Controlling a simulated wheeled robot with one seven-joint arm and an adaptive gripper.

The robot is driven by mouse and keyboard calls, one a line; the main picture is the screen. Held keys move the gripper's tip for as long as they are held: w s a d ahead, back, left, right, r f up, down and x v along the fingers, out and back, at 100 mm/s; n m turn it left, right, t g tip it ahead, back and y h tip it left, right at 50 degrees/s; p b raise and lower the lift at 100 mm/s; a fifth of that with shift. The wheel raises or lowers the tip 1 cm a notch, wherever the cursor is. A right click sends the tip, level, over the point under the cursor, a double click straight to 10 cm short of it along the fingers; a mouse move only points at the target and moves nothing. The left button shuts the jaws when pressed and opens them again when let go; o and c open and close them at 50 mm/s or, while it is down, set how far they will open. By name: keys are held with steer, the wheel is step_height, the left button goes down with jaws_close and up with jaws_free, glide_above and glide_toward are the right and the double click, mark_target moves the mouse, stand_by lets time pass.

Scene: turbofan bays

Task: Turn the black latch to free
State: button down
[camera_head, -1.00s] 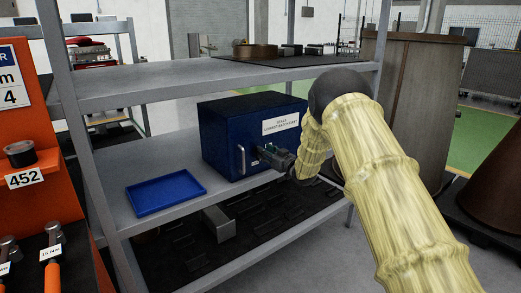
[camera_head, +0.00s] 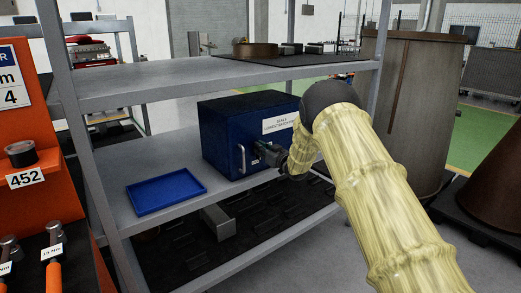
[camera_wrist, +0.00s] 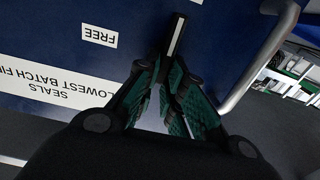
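The black latch (camera_wrist: 176,36) is a short dark bar with a pale edge on the front of a blue cabinet (camera_head: 223,137). In the wrist view it stands slightly tilted, its far end beyond my fingertips, beside a white label (camera_wrist: 99,36) reading FREE. My gripper (camera_wrist: 160,68) has its teal-padded fingers drawn together at the tips around the latch's near end. In the head view my gripper (camera_head: 268,154) is at the cabinet front, right of the handle, and hides the latch.
The cabinet's silver handle (camera_head: 241,160) also shows in the wrist view (camera_wrist: 262,60), right of the latch. A blue tray (camera_head: 166,191) lies on the same shelf, to the left. An upper shelf (camera_head: 210,80) and the rack's posts surround the cabinet.

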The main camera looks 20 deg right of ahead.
steer(key=shift+f+n, duration=0.1)
steer(key=shift+n, duration=0.2)
steer(key=n+b, duration=0.4)
steer(key=shift+s+a+f, duration=0.1)
steer(key=shift+a+f, duration=0.1)
steer(key=shift+a, duration=0.15)
steer(key=n+b, duration=0.2)
steer(key=n, duration=0.1)
steer(key=n+b, duration=0.1)
steer(key=n, duration=0.1)
steer(key=shift+s+a+f+b, duration=0.15)
steer(key=shift+a+f+b, duration=0.15)
steer(key=shift+b, duration=0.1)
steer(key=n+b, duration=0.4)
steer(key=n, duration=0.1)
steer(key=shift+a+f, duration=0.2)
steer(key=shift+f, duration=0.05)
steer(key=shift+f+n+b, duration=0.1)
steer(key=shift+n+b, duration=1.35)
steer(key=shift+n, duration=0.15)
steer(key=c, duration=1.5)
jaws_free()
